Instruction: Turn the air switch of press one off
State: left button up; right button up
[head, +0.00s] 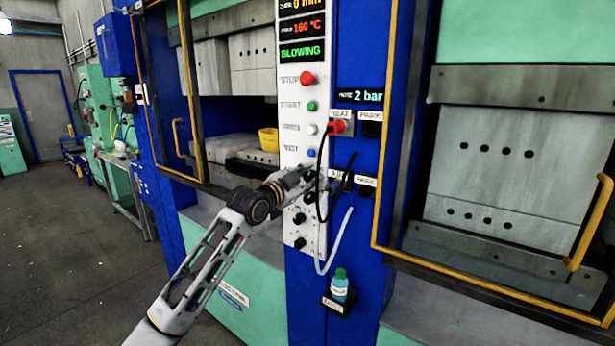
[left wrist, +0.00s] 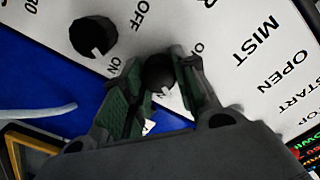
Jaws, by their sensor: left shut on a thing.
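The control panel (head: 290,165) of the press on the left carries buttons and black knobs. My left gripper (head: 310,178) reaches up to the panel below the blue button, in the head view. In the left wrist view my left gripper (left wrist: 157,85) is shut on a small round black knob (left wrist: 160,71), a finger on each side. Its name label cannot be read, and the fingers partly hide the lettering around it. A second black knob (left wrist: 93,36) with a white mark and OFF and ON lettering sits beside it, apart from the fingers. My right gripper is not in view.
The panel display (head: 301,51) reads BLOWING. A red plug (head: 337,127) sits by the HEAT label, and dark and pale hoses hang right of my gripper. A small bottle (head: 340,284) stands on a ledge below. Another press (head: 500,160) stands at right; open floor lies left.

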pick_arm(q)
jog(key=shift+n+p, duration=1.1)
jog(key=shift+p, duration=0.05)
jog(key=n+p, duration=0.4)
jog(key=shift+r+n, duration=0.1)
jog(key=shift+n, duration=0.2)
jog(key=shift+a+n+p, duration=0.1)
jog(key=shift+n+p, duration=0.5)
jog(key=shift+p, duration=0.1)
jog(key=shift+n+p, duration=0.7)
jog(key=shift+n, duration=0.2)
jog(key=shift+w+n+p, duration=0.1)
jog(key=shift+n+p, duration=0.2)
jog(key=shift+n, duration=0.4)
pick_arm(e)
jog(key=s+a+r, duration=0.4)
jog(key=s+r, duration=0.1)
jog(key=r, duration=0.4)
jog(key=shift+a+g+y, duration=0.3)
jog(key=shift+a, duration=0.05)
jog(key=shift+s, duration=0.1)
